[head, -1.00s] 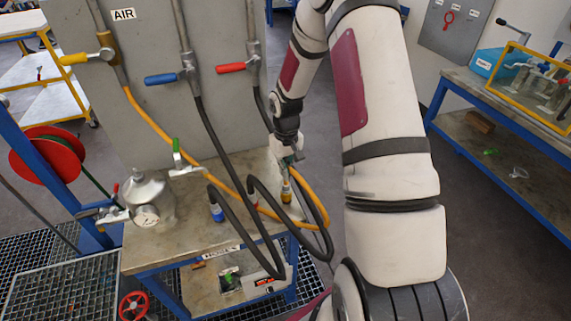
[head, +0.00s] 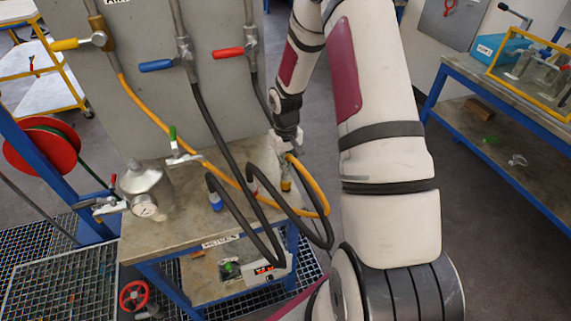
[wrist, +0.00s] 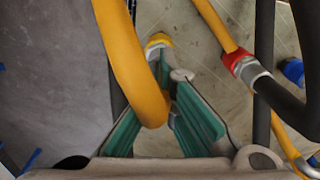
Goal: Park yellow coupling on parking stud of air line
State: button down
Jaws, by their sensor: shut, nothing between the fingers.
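The yellow coupling (head: 286,184) stands at the right end of the bench top, below my gripper (head: 291,156). In the wrist view its yellow ring (wrist: 158,38) shows just beyond the fingertips. My gripper's green fingers (wrist: 170,84) converge and are shut with nothing held. The yellow hose (wrist: 130,62) passes in front of the left finger and hides part of it. It runs from the yellow-handled air line (head: 114,62) on the panel. A small pale round piece (wrist: 182,75) shows by the tips; I cannot tell whether it is the parking stud.
The red coupling (wrist: 243,66) and blue coupling (wrist: 293,70) are right of the fingers, with dark hoses looping close by. A metal vessel with a gauge (head: 145,190) stands on the bench (head: 180,228). Open floor lies right of my arm.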

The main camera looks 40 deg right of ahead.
jog(key=shift+r+p, duration=0.65)
jog(key=shift+r, duration=1.25)
notch_tip(320, 180, up, 12)
jog(key=s+a+r+t, duration=0.1)
jog(key=s+a+r, duration=0.15)
jog(key=r, duration=0.25)
jog(key=s+a+r+h, duration=0.1)
jog(key=s+a+r, duration=0.1)
jog(key=a+r, duration=0.3)
jog(key=s+a+r+t, duration=0.1)
jog(key=s+a+r, duration=0.15)
jog(key=r, duration=0.35)
jog(key=s+a+r+t, duration=0.1)
jog(key=s+a+r, duration=0.2)
jog(key=s, duration=0.4)
jog(key=s+a+r+n+t+y, duration=0.1)
jog(key=s+a+r+t, duration=0.1)
jog(key=s+a, duration=0.3)
jog(key=s+b, duration=0.1)
jog(key=s, duration=0.2)
jog(key=shift+s+r+n+t, duration=0.25)
jog(key=shift+r+n+t, duration=0.05)
jog(key=shift+r, duration=0.1)
jog(key=c, duration=2.3)
grip_release()
